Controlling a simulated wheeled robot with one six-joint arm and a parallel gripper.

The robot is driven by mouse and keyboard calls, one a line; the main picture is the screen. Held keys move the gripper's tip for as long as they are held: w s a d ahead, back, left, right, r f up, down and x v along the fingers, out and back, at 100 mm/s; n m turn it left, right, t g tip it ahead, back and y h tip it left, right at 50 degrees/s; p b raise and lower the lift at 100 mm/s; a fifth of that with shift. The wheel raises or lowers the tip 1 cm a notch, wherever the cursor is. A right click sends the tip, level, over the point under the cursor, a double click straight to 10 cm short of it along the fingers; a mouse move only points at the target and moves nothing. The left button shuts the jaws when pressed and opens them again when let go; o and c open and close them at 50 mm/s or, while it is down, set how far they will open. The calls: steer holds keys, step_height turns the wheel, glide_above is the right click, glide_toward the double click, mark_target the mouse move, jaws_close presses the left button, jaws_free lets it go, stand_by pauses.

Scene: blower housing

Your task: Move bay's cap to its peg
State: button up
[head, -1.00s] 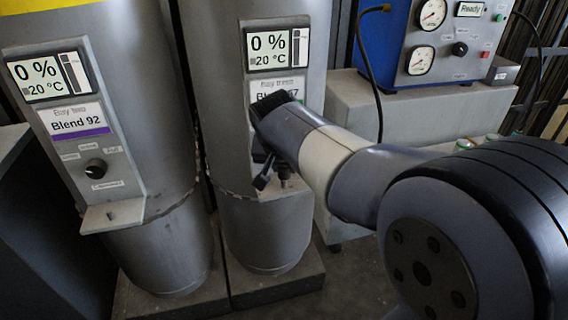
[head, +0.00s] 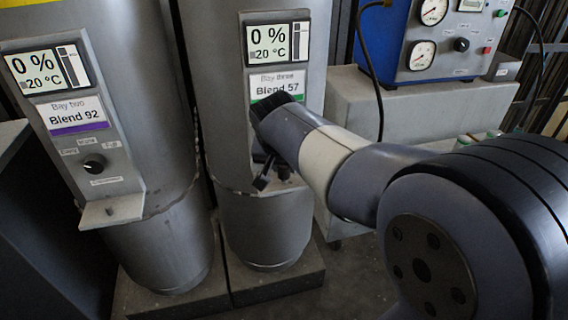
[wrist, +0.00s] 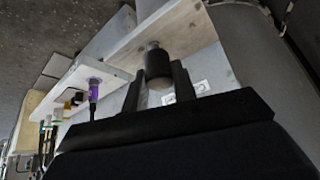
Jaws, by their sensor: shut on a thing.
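My gripper (head: 270,172) is at bay three's front, low on its panel and just above its small shelf, partly hidden by my wrist in the head view. In the wrist view my gripper (wrist: 158,82) is shut on a black cylindrical cap (wrist: 158,64). A short metal peg (wrist: 153,45) stands on the light shelf (wrist: 165,30), in line with the cap's end. I cannot tell whether the cap is seated on it or just clear of it. Bay three's label (head: 277,84) reads Blend 57.
Bay two (head: 92,150), labelled Blend 92, stands left with a dial (head: 94,165) and shelf (head: 112,211). A purple part (wrist: 94,88) and several small fittings show left in the wrist view. A blue gauge box (head: 440,40) stands on a grey cabinet (head: 400,105) at right.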

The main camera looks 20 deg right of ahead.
steer(key=shift+f+b, duration=0.6)
steer(key=shift+f, duration=0.25)
steer(key=o, duration=1)
steer(key=shift+r, duration=0.15)
steer(key=p+v, duration=0.4)
steer(key=v, duration=0.6)
steer(key=shift+s+r, duration=0.15)
steer(key=shift+r, duration=0.15)
